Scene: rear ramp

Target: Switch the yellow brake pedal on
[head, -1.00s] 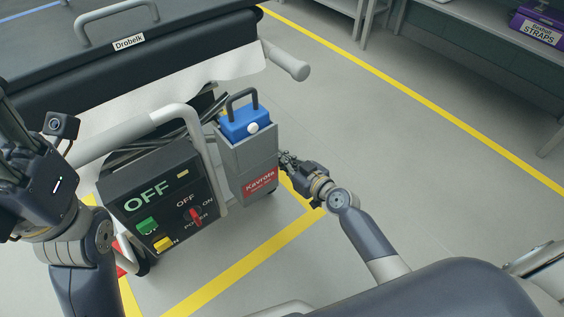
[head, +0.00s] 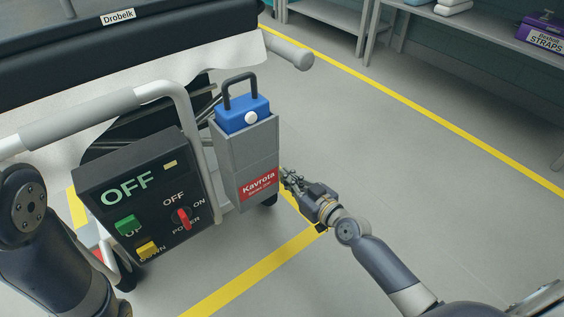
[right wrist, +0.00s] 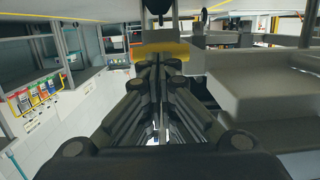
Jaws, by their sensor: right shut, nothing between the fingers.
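A yellow bar (right wrist: 165,50) lies just ahead of my fingers in the right wrist view; it looks like the brake pedal, but I cannot tell whether the fingers touch it. I cannot make out the pedal in the head view. My right gripper (head: 286,174) is shut and empty, beside the grey box with the Kavrola label. Its dark fingers (right wrist: 162,75) point straight ahead in the right wrist view. My left gripper is out of the head view; only a link of that arm shows at the left.
A black control panel (head: 143,190) reads OFF and carries a green button (head: 127,224), a yellow button (head: 147,249) and a red power switch (head: 183,219). The grey box (head: 246,165) holds a blue battery (head: 242,115). Open floor lies to the right, before a shelf.

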